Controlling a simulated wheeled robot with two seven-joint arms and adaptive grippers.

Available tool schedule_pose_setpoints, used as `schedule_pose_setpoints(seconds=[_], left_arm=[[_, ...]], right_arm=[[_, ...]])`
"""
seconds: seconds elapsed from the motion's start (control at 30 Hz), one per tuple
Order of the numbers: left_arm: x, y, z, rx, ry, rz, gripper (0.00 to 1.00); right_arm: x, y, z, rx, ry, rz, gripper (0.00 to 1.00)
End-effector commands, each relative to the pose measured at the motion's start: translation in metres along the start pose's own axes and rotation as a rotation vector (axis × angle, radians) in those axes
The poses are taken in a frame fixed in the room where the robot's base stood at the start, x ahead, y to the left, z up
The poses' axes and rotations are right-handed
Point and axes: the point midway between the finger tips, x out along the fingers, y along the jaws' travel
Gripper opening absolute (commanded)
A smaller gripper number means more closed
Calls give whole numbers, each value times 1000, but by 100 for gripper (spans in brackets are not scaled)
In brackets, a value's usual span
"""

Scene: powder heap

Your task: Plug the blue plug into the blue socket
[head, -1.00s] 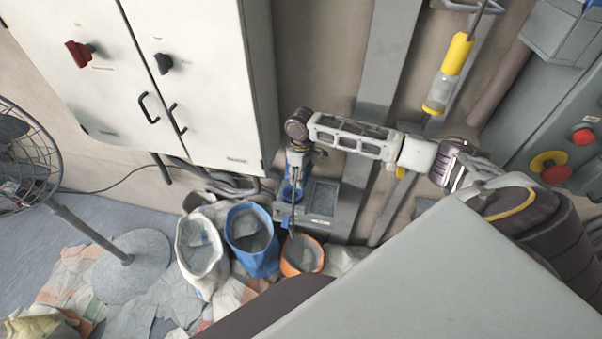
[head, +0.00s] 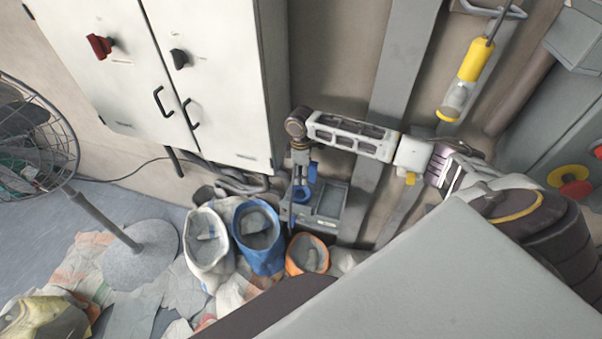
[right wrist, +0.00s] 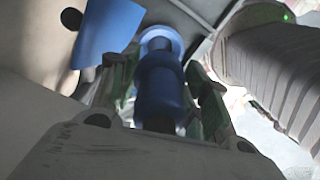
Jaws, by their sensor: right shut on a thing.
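My right gripper (head: 302,178) points down in front of the wall, just above a grey box (head: 328,208) at its foot. In the right wrist view the gripper (right wrist: 165,95) is shut on the blue plug (right wrist: 160,88), with a finger on each side of it. A blue ring with a dark centre, seemingly the blue socket (right wrist: 160,36), lies straight beyond the plug. Whether the plug touches or enters it I cannot tell. A flat blue piece (right wrist: 106,32) stands left of the ring. My left gripper is out of view.
White (head: 208,240), blue (head: 258,238) and orange (head: 307,255) bags of grey powder stand close below the gripper. A white cabinet (head: 200,70) is to the left, with a fan (head: 35,140) farther left. A yellow-handled tool (head: 474,62) hangs above right.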

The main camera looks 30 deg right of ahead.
Motion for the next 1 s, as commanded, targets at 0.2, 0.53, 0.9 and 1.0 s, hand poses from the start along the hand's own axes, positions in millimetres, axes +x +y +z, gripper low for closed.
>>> schedule_pose_setpoints(seconds=[0.2, 0.53, 0.9, 1.0], left_arm=[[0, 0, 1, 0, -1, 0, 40], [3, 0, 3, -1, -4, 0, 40], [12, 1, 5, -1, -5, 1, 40], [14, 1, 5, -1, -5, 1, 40]], right_arm=[[0, 0, 0, 1, 1, 0, 21], [4, 0, 0, 2, 0, 0, 21], [19, 0, 0, 2, 0, 0, 21], [24, 0, 0, 2, 0, 0, 21]])
